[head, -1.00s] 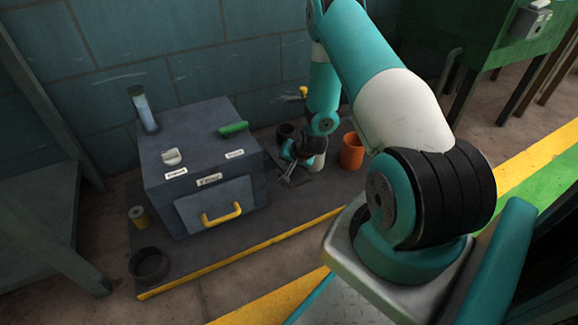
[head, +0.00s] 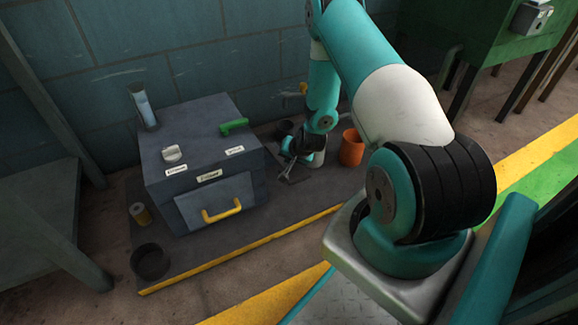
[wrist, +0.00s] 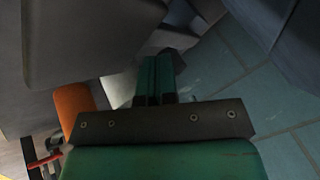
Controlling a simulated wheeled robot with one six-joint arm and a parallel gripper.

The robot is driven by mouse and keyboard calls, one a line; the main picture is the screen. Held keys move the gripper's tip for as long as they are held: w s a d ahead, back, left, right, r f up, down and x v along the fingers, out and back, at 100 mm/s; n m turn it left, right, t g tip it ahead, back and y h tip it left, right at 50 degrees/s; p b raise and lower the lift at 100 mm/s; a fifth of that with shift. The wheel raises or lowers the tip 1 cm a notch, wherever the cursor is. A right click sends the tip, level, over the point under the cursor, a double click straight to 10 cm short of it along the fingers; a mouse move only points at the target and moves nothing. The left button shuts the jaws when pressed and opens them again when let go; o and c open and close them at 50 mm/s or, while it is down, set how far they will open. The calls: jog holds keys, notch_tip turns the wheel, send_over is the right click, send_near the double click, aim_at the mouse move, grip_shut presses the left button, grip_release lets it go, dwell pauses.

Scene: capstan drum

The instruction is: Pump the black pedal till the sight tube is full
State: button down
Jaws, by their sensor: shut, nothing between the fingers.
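The sight tube (head: 143,108) stands at the back left corner of the grey box. It has a dark cap and pale blue inside; I cannot read its level surely. My gripper (head: 288,172) is low beside the box's right side, over the dark mat. In the wrist view its green fingers (wrist: 156,80) are shut together with nothing between them. I cannot clearly make out the black pedal; my gripper and wrist may cover it.
The grey box (head: 165,205) carries a green handle (head: 234,126), a pale knob (head: 173,154) and a yellow-handled front panel. An orange cup (head: 351,148) stands right of my gripper. The front mat is clear.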

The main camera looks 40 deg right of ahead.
aim_at(292, 173)
jog(key=shift+s+a+f+b, duration=0.1)
jog(key=shift+s+f+b, duration=0.2)
jog(key=shift+f+b, duration=0.5)
jog(key=shift+s+a+f+b, duration=0.1)
jog(key=shift+s+f+b, duration=0.2)
jog(key=shift+f, duration=0.85)
jog(key=shift+s+a+f+b, duration=0.1)
jog(key=shift+s+f+b, duration=0.15)
jog(key=shift+f+b, duration=0.55)
dwell(2.3)
jog(key=shift+f+p, duration=0.1)
jog(key=shift+p, duration=0.25)
jog(key=shift+w+d+r+p, duration=0.1)
jog(key=shift+w+r+p, duration=0.1)
jog(key=shift+r+p, duration=1.2)
jog(key=shift+w+d+r+p, duration=0.1)
jog(key=shift+w+r+p, duration=0.2)
jog(key=shift+r+p, duration=0.55)
jog(key=shift+w+d+r+p, duration=0.1)
jog(key=shift+w+r+p, duration=0.3)
jog(key=shift+r, duration=0.6)
jog(key=shift+s, duration=0.15)
jog(key=shift+r, duration=0.1)
jog(key=r+p, duration=0.2)
jog(key=w+r+p, duration=0.1)
jog(key=r+p, duration=0.1)
jog(key=shift+d+r, duration=0.1)
jog(key=shift+r, duration=0.25)
